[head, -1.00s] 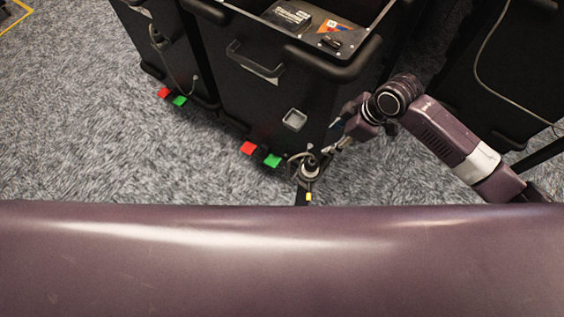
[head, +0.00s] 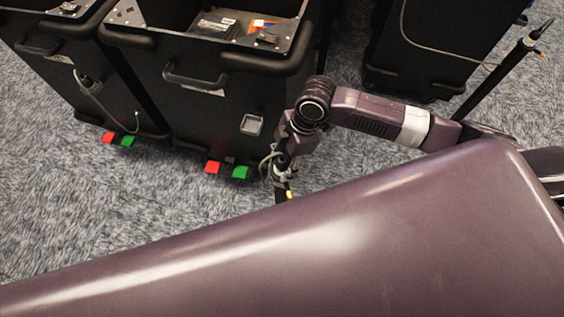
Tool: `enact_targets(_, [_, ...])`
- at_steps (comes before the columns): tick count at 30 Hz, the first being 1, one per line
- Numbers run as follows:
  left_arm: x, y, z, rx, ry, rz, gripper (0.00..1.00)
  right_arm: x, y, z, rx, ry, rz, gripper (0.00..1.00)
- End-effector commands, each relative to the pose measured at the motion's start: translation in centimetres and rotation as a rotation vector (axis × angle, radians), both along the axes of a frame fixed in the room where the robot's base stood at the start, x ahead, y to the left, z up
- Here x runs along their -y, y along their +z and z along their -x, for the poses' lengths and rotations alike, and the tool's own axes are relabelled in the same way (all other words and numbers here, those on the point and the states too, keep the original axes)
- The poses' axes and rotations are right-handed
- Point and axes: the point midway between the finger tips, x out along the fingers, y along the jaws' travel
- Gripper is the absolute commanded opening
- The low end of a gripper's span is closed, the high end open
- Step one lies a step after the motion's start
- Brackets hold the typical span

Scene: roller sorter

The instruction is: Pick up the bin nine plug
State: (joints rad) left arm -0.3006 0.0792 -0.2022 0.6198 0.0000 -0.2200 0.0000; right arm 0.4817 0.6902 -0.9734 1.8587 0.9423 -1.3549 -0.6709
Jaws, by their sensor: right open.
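My right gripper (head: 281,174) hangs beside the front right corner of the middle black bin (head: 190,100). It is open. A grey cable (head: 264,165) loops at the gripper, and a yellow-tipped dark piece shows just below it. A plug there is mostly hidden by the gripper, so I cannot tell whether the fingers touch it. Another dark plug (head: 86,80) with a grey cable hangs on the front of the left bin (head: 50,70). A further plug (head: 530,43) sits atop a black post at the right. No bin number is readable. My left gripper is not in view.
Red (head: 212,167) and green (head: 240,172) pedals stick out at the middle bin's foot, with another pair at the left bin. A black bin (head: 425,45) stands at the back right. Grey carpet (head: 60,200) is free in front. My own body covers the lower picture.

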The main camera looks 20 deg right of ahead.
Motion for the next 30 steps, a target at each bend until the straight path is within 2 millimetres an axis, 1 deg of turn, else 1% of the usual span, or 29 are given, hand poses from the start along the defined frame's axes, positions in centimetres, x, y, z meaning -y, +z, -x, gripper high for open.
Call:
enact_targets(6, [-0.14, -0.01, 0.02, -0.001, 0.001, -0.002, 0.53, -0.05, -0.1, -0.05, 0.001, 0.0, -0.001, 0.48])
enact_targets(19, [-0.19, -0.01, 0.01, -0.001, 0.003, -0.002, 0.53, -0.04, -0.07, -0.05, 0.001, -0.001, -0.001, 0.01])
enact_targets(26, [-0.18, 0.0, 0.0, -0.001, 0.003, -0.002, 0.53, -0.06, -0.02, -0.07, 0.002, -0.001, -0.001, 0.0])
enact_targets(30, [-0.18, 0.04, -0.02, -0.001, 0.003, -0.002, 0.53, -0.07, 0.49, -0.11, 0.003, -0.001, -0.002, 0.0])
